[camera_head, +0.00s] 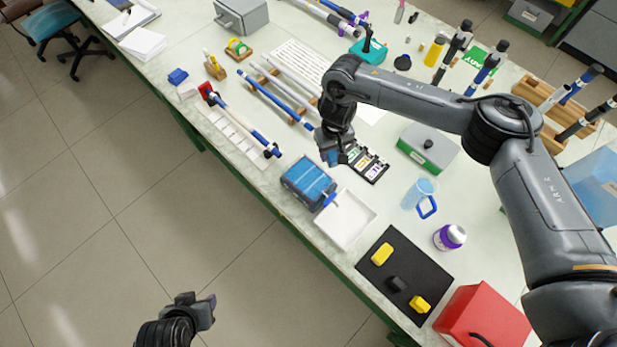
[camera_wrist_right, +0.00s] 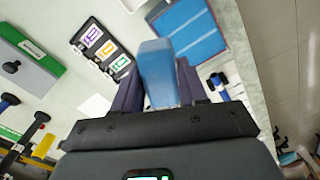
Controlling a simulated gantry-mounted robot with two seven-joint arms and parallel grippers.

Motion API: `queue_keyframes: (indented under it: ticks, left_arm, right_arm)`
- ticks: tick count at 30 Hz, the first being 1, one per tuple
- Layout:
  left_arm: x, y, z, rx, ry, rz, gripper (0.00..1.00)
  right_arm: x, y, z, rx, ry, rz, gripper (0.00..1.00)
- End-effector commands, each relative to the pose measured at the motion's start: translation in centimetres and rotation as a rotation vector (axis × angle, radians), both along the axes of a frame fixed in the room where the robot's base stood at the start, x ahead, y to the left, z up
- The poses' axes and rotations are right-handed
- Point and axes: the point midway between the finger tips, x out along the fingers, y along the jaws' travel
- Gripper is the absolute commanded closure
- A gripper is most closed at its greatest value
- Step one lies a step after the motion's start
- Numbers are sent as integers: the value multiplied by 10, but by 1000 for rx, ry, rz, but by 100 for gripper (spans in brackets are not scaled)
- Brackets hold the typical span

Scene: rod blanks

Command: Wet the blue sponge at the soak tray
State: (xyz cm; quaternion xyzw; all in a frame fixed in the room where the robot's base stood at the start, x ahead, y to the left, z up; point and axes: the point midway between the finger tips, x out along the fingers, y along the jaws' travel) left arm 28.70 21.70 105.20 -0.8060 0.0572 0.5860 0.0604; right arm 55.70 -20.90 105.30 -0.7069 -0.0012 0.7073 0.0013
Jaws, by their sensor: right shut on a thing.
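My right gripper (camera_head: 331,154) is shut on a blue sponge (camera_wrist_right: 158,72), a light blue block between its fingers in the right wrist view. The sponge (camera_head: 333,157) is partly hidden by the gripper in the head view. A blue tray (camera_head: 291,184) with a lighter blue, banded inside sits near the table's front edge, below and left of the gripper in the picture. It also shows beyond the sponge in the right wrist view (camera_wrist_right: 203,48). The sponge looks apart from it. My left gripper (camera_head: 197,308) is over the floor, holding nothing visible; its jaw gap is unclear.
A white tray (camera_head: 345,219) adjoins the blue tray. A black case with coloured cards (camera_head: 369,164) lies right of my gripper. A blue jug (camera_head: 419,194), a purple-white bottle (camera_head: 449,237) and a black mat (camera_head: 400,266) with yellow and black blocks stand farther right.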

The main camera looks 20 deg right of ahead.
Motion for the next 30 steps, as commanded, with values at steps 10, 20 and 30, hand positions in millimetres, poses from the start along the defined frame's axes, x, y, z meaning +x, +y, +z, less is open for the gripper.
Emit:
queue_keyframes:
  ticks: [10, 20, 30]
  left_arm:
    - [0, -1, -12, -3, 0, 2, 57]
    - [0, 2, -23, 7, 0, -4, 57]
    - [0, 2, -32, 10, 1, -6, 57]
  right_arm:
    - [0, 0, -30, 1, 1, -1, 82]
    - [0, 0, -56, 1, 1, -1, 82]
    - [0, 0, -78, 1, 0, 0, 82]
